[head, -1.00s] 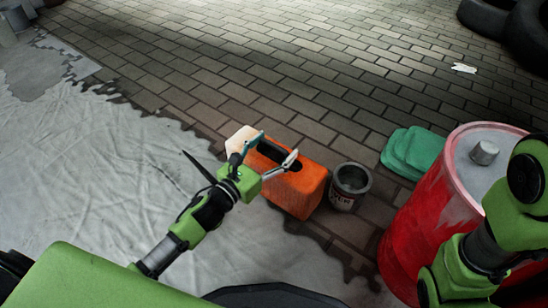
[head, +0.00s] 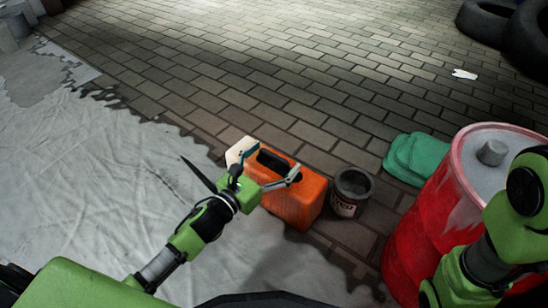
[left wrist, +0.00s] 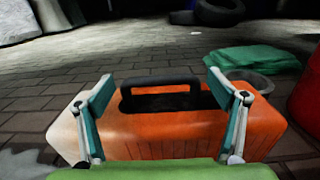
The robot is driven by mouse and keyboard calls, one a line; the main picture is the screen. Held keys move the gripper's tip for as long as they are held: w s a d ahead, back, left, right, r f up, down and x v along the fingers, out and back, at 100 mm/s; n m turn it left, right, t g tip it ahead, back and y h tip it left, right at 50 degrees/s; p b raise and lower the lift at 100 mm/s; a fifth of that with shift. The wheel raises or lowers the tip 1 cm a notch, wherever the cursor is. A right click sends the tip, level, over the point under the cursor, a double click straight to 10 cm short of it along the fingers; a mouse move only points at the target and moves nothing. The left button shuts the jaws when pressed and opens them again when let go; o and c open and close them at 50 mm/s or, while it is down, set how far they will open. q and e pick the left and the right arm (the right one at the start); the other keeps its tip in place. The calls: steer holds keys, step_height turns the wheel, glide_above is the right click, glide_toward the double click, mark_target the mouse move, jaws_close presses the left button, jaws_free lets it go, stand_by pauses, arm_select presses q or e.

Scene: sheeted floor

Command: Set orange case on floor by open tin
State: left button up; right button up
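The orange case (head: 297,203) stands on the brick floor, its black handle up and a pale panel at its left end. The open tin (head: 351,190) stands upright close to the case's right side; its rim (left wrist: 249,80) also shows in the left wrist view, behind the case's right end. My left gripper (head: 268,166) is open beside the case. In the left wrist view its fingers (left wrist: 164,106) are spread wide, with the black handle (left wrist: 160,82) between and beyond them, untouched. My right arm shows at the right edge of the head view, but its gripper is out of view.
A red drum (head: 432,215) stands to the right of the tin. A folded green cloth (head: 414,158) lies behind the tin. Grey sheeting (head: 100,190) covers the floor at left. Tyres (head: 515,32) lie at the far right.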

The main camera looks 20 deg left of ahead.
arm_select(q)
steer(key=shift+r, duration=0.1)
steer(key=shift+s+a+r+p, duration=0.1)
steer(key=shift+s+p, duration=0.1)
steer(key=shift+p, duration=0.1)
steer(key=p+v, duration=0.5)
steer(key=v, duration=0.6)
steer(key=shift+s, duration=0.3)
steer(key=shift+a, duration=0.1)
